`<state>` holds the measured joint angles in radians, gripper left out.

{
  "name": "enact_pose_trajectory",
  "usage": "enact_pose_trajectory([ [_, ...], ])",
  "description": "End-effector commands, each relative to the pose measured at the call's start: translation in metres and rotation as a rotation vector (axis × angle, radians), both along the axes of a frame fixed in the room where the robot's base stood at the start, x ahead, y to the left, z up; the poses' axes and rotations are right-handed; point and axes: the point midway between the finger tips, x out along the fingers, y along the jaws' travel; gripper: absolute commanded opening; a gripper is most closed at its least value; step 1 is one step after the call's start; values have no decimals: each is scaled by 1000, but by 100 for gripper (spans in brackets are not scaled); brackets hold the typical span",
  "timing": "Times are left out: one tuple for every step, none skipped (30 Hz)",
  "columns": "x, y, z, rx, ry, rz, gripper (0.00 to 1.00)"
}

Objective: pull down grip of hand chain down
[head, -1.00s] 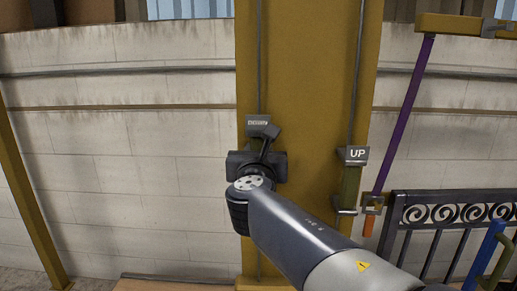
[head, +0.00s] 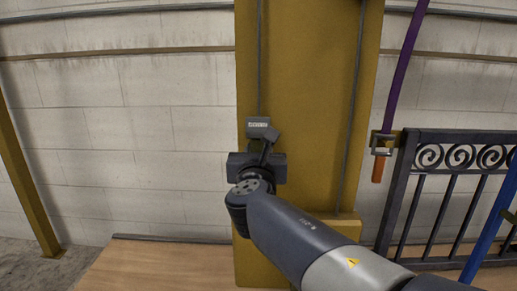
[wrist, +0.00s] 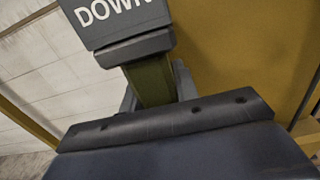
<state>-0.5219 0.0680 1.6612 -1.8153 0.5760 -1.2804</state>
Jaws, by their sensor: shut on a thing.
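The DOWN grip (head: 258,126) hangs on the thin chain at the left of the yellow column. Its grey head with white DOWN lettering fills the top of the wrist view (wrist: 115,25). Its olive-green shank (wrist: 150,82) runs down from the head between my fingers. My gripper (head: 262,152) is shut on the shank, just below the head. The lower end of the grip is hidden behind my gripper and wrist. The UP grip is not in view.
The yellow column (head: 305,90) stands directly behind my gripper, with a second thin chain (head: 353,100) on its right. A wooden surface (head: 150,265) lies low at the column's base. A purple strap (head: 405,60) and a black railing (head: 460,137) are at the right.

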Motion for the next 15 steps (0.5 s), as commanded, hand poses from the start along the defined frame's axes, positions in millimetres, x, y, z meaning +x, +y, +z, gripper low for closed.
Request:
enact_pose_trajectory([
  [0,0,-22,-2,5,1,0],
  [0,0,-27,-2,5,1,0],
  [0,0,-33,-2,4,1,0],
  [0,0,-37,-2,4,1,0],
  [0,0,-41,-2,4,1,0],
  [0,0,-45,-1,4,1,0],
  [0,0,-49,-1,3,1,0],
  [0,0,-51,-1,3,1,0],
  [0,0,-55,0,3,1,0],
  [0,0,-57,0,3,1,0],
  [0,0,-59,0,3,1,0],
  [0,0,-61,0,2,1,0],
  [0,0,-62,0,2,1,0],
  [0,0,-63,0,2,1,0],
  [0,0,-64,0,1,1,0],
])
